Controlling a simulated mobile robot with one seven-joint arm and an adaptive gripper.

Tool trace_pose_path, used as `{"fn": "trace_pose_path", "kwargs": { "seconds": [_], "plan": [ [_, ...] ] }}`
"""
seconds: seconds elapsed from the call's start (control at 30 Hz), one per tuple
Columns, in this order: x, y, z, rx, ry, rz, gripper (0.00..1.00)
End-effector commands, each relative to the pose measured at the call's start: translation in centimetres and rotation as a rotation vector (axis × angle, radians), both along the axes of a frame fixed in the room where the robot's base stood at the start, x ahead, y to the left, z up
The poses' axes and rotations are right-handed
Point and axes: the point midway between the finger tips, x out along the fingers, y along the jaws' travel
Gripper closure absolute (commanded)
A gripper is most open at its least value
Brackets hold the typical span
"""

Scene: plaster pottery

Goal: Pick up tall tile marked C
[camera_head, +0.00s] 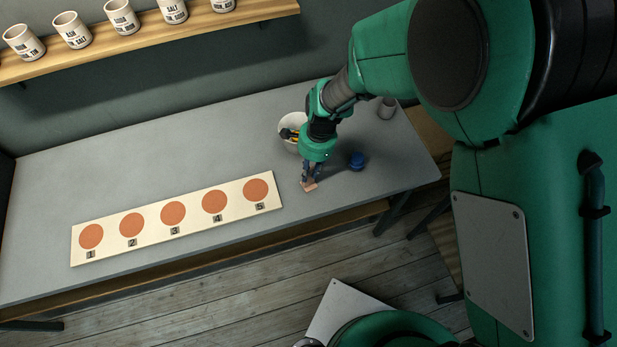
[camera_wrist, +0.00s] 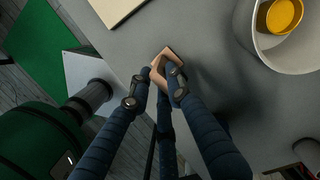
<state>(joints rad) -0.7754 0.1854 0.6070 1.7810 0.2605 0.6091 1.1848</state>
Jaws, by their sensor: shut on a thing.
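The tile (camera_head: 310,187) is a small pinkish-tan piece at the right part of the grey table, near its front edge. In the wrist view the tile (camera_wrist: 169,57) sits between the fingertips, which hide part of it; no letter can be read on it. My gripper (camera_head: 311,178) points down and is shut on the tile.
A cream board (camera_head: 150,250) with several numbered orange discs lies to the left. A white bowl (camera_head: 288,124) with yellow and dark things stands behind my gripper. A blue object (camera_head: 357,160) and a grey cup (camera_head: 387,108) stand to the right. A shelf (camera_head: 150,40) holds labelled cups.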

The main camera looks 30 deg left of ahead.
Motion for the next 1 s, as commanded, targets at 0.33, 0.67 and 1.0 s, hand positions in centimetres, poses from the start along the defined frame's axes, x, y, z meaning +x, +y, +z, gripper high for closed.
{"fn": "trace_pose_path", "kwargs": {
  "seconds": [0.33, 0.67, 1.0],
  "plan": [
    [0.0, 0.0, 0.7, 0.001, -0.001, 0.000, 1.00],
    [-0.8, -0.8, 3.8, -0.001, 0.001, -0.001, 1.00],
    [-5.2, -5.4, 4.3, 0.000, 0.000, -0.001, 1.00]
  ]
}}
